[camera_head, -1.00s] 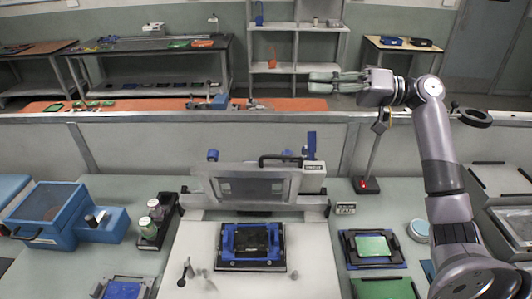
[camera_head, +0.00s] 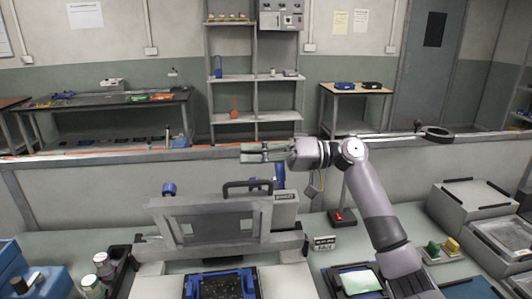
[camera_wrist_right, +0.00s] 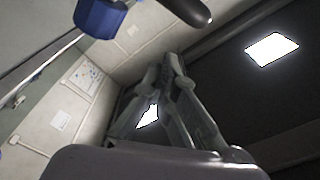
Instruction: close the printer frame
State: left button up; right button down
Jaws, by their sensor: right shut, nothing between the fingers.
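The printer frame (camera_head: 208,229) is a grey hinged frame with a window, standing raised and tilted up at the back of the printer. It has a dark handle (camera_head: 247,184) on its top edge. Below it, a blue holder with a dark board (camera_head: 222,287) lies on the white printer bed, cut by the picture's bottom edge. My right gripper (camera_head: 243,153) is above the frame and apart from it, pointing left, shut and empty. In the right wrist view its fingertips (camera_wrist_right: 168,68) meet. My left gripper is in neither view.
Blue knobs (camera_head: 169,188) stand by the frame. A small sign (camera_head: 323,243) and a device with a red light (camera_head: 342,216) are at its right. Bottles (camera_head: 102,265) stand at its left. A low wall (camera_head: 90,188) runs behind the bench.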

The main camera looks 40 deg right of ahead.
jog(key=shift+s+a+f+p, duration=0.1)
jog(key=shift+a+f+p, duration=0.3)
jog(key=shift+a, duration=0.3)
jog(key=shift+a+f+p, duration=0.25)
jog(key=shift+a+p, duration=0.2)
jog(key=shift+a, duration=0.3)
jog(key=shift+s+a+f+p, duration=0.1)
jog(key=shift+a+f+p, duration=0.3)
jog(key=shift+a, duration=0.3)
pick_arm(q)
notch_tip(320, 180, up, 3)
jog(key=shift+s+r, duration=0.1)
pick_arm(e)
jog(key=shift+a+f, duration=0.1)
